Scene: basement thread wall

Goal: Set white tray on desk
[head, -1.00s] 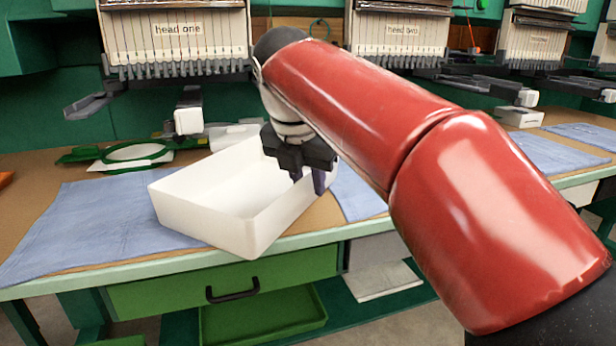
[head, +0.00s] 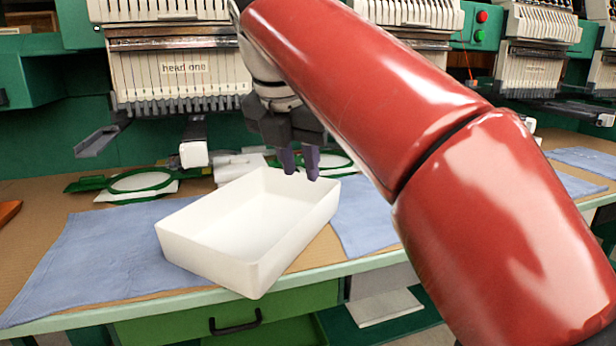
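The white tray (head: 212,272) is an open, empty-looking box. It sits upright at an angle at the front of the desk (head: 28,222), partly on a blue cloth. Its nearest corner reaches the desk's front edge and appears to overhang slightly. My gripper (head: 299,173) points down at the tray's far right rim, with a gap between its two dark purple fingertips. The fingertips are at about rim height in the picture; I cannot tell whether they touch it.
Blue cloths (head: 85,255) lie on the desk left and right of the tray. Green embroidery hoops (head: 140,182) lie behind it. Embroidery heads (head: 180,75) line the back, with arms jutting forward. A green drawer (head: 180,328) is below the desk edge.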

